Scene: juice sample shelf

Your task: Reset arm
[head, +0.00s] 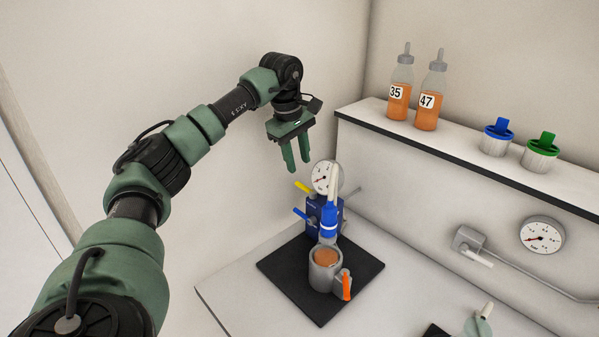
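My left arm reaches in from the left and is raised. Its gripper (296,166) hangs fingers down, in front of the wall, above and to the left of a blue device with a gauge. The two green fingers are apart with nothing between them. My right gripper does not show in the head view.
A black mat (290,277) holds the blue device (322,215) and a grey cup (322,268) with orange liquid. A gauge (541,235) is below.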

